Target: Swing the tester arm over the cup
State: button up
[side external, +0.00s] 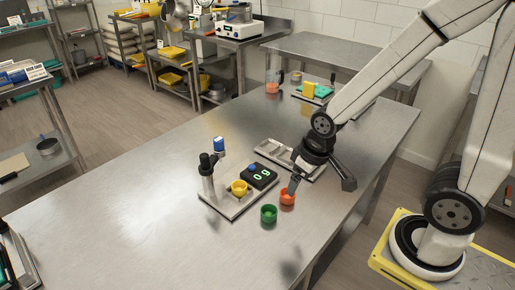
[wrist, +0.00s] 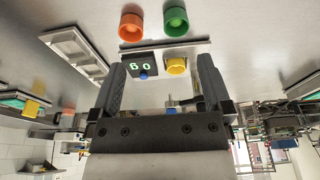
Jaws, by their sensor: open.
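The tester stands on a light base plate (side external: 232,208) on the steel table. It has a dark-topped post (side external: 206,165), a blue-topped part (side external: 218,145) that looks like its swing arm, and a black display (side external: 260,177) with green digits. A yellow cup (side external: 239,187) sits on the plate, with the blue-topped part behind it rather than over it. My gripper (side external: 320,183) is open and empty, to the right of the tester. In the wrist view my open fingers (wrist: 160,65) frame the display (wrist: 141,64) and yellow cup (wrist: 177,66); the post is partly hidden.
A metal mold tray (side external: 272,150) lies behind my gripper. Far back are items on another tray (side external: 316,91). The table's left part is clear.

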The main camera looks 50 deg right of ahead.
jog(key=c, duration=0.3)
notch_tip(320, 180, up, 5)
jog(key=n+g, duration=0.3)
jog(key=n, duration=1.1)
send_over(204, 155)
jog(key=shift+d+r, duration=0.1)
jog(key=shift+r, duration=0.05)
jog(key=shift+f, duration=3.9)
grip_shut()
